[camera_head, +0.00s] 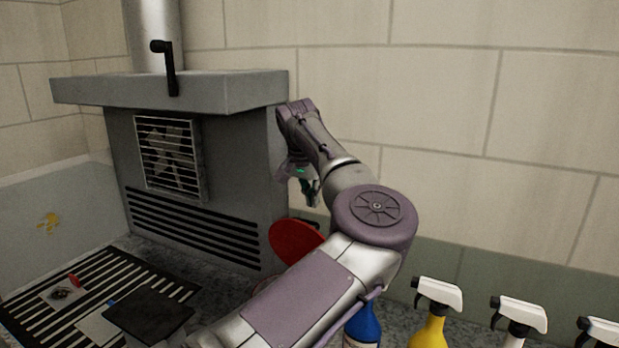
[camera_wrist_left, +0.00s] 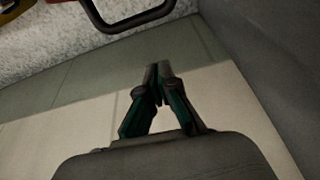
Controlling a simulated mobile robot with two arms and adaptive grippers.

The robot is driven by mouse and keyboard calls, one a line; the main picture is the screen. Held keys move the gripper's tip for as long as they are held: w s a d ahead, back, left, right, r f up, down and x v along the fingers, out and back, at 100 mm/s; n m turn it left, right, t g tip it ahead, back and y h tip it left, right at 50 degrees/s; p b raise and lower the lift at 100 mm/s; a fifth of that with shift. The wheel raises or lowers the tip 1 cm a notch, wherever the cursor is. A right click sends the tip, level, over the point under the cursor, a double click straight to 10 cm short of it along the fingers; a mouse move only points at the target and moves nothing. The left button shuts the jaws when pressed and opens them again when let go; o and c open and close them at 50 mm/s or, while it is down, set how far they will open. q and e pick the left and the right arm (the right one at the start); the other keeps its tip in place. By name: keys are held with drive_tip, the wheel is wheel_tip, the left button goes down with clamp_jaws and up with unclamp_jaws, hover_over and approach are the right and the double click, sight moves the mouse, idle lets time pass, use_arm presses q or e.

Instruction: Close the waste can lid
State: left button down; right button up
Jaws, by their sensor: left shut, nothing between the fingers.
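The red lid (camera_head: 295,238) shows as a tilted round disc beside the grey cabinet in the head view, raised rather than lying flat. My arm hides its right part and the can below it. My left gripper (camera_head: 308,192) is above the lid, near the cabinet's right side, and apart from the lid. In the left wrist view its fingers (camera_wrist_left: 158,72) are shut with nothing between them. A dark loop (camera_wrist_left: 130,27) lies beyond the fingertips at the top; I cannot tell whether it belongs to the can. My right gripper is not in view.
The grey cabinet (camera_head: 235,160) with a ledge and fan grille stands left of the gripper. Spray bottles, one yellow (camera_head: 430,325), and a blue bottle (camera_head: 363,325) stand on the counter at right. A dark plate (camera_head: 148,312) lies on the slotted grate (camera_head: 60,325). Tiled wall stands behind.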

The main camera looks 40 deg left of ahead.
sight(303, 240)
use_arm(q)
drive_tip(key=s+f+p, duration=0.2)
drive_tip(key=s, duration=0.1)
drive_tip(key=shift+d+f, duration=0.25)
drive_tip(key=shift+d, duration=0.15)
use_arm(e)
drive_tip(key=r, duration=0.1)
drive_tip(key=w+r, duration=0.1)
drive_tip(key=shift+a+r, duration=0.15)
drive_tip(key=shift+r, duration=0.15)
use_arm(q)
drive_tip(key=shift+w, duration=0.1)
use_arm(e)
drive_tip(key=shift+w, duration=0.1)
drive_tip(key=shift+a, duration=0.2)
